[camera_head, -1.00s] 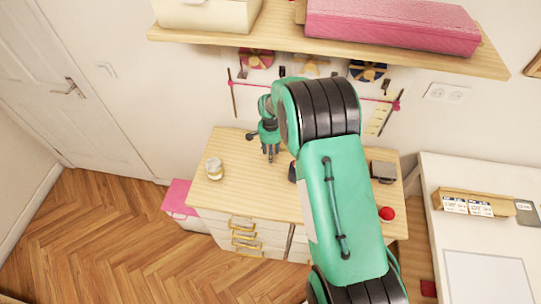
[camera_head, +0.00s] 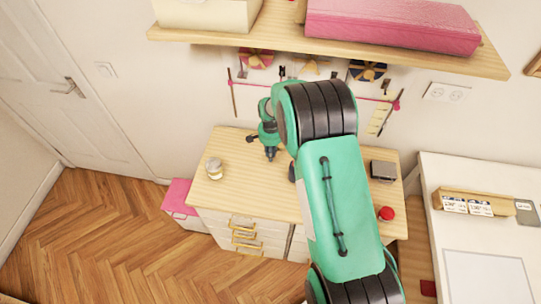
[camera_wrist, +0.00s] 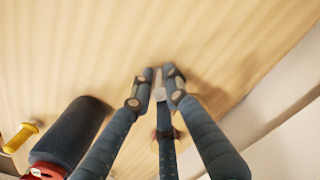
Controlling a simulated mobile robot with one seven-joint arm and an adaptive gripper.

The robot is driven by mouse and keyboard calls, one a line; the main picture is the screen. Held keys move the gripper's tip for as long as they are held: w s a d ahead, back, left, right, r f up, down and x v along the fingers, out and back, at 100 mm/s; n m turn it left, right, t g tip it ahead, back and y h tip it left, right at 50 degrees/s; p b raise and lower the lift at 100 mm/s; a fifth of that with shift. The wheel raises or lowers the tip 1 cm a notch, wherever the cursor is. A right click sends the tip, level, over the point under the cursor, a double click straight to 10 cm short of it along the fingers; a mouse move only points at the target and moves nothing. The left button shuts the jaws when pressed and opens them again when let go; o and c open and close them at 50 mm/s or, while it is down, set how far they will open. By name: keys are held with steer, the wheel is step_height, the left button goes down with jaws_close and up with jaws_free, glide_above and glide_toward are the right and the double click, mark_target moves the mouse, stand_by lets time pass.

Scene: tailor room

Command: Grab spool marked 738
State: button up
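My gripper (camera_head: 270,153) is above the wooden tabletop (camera_head: 245,190), left of my arm in the head view. In the wrist view its jointed fingers (camera_wrist: 159,85) come together at the tips. A small pale patch shows between the tips; blur hides whether it is a held thing or part of the gripper. No number 738 can be read in either view. A pale, spool-like object (camera_head: 214,169) stands at the left end of the tabletop, apart from my gripper. A dark cylinder (camera_wrist: 75,132) with a red end lies left of the fingers in the wrist view.
A yellow spool-shaped thing (camera_wrist: 20,138) lies at the wrist view's left edge. A small dark box (camera_head: 383,171) and a red round item (camera_head: 386,213) are at the tabletop's right. A shelf (camera_head: 400,57) hangs above. The tabletop's left front is mostly clear.

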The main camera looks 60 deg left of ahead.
steer(key=shift+r, duration=0.15)
stand_by(0.3)
steer(key=shift+r, duration=1.75)
steer(key=s+d, duration=0.2)
steer(key=d, duration=0.2)
steer(key=s+d+b, duration=0.1)
steer(key=s+d, duration=0.1)
steer(key=d, duration=0.3)
steer(key=s+d+r, duration=0.1)
steer(key=s+d, duration=0.2)
steer(key=d, duration=0.2)
steer(key=shift+d+r, duration=0.1)
steer(key=shift+d, duration=0.1)
